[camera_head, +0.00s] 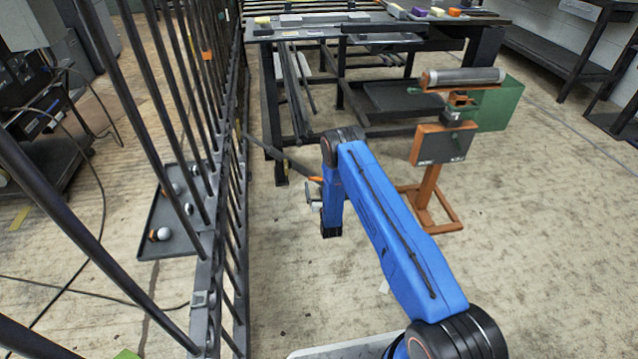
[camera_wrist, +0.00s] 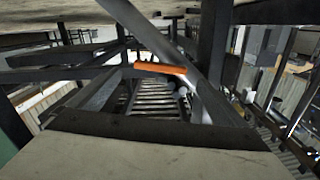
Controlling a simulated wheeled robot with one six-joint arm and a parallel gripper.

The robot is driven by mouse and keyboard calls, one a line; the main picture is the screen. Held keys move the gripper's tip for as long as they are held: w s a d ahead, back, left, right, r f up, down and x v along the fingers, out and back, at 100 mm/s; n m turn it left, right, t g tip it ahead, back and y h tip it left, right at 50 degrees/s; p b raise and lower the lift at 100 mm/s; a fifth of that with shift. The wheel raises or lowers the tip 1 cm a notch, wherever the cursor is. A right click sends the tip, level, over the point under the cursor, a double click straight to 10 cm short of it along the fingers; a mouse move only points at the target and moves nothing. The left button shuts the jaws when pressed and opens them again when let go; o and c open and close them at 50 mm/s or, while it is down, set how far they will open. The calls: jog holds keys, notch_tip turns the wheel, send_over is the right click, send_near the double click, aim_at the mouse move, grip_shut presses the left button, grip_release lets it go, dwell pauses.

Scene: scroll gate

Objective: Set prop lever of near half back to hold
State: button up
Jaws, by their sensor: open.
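The gate (camera_head: 232,190) is a row of dark vertical bars running front to back on the left in the head view. A dark lever (camera_head: 282,160) slants from the gate down to the right and ends in an orange grip (camera_head: 315,179). I take this for the prop lever. In the wrist view an orange grip (camera_wrist: 160,69) crosses a grey slanted bar. My gripper (camera_head: 316,201), at the end of my blue arm, is open, close to the orange grip in the head view. My arm partly hides it, and I cannot tell whether it touches the grip.
A dark tray (camera_head: 160,246) with several small balls lies beyond the bars. A dark workbench (camera_head: 340,33) stands at the back. An orange stand (camera_head: 428,190) with a roller (camera_head: 465,76) and green box (camera_head: 497,103) is to the right. The floor between gate and stand is mostly clear.

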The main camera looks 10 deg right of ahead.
aim_at(318, 179)
jog(key=shift+w, duration=2.1)
jog(key=c, duration=1.5)
jog(key=shift+f+m, duration=0.15)
jog(key=shift+m, duration=0.15)
jog(key=shift+a+f+m, duration=0.55)
jog(key=shift+f+m, duration=0.1)
jog(key=shift+m, duration=1.9)
jog(key=shift+a+f+m, duration=0.6)
jog(key=shift+f+m, duration=0.05)
jog(key=shift+m, duration=1.85)
jog(key=shift+a+f+m, duration=0.55)
jog(key=shift+f+m, duration=0.1)
jog(key=shift+m, duration=1.9)
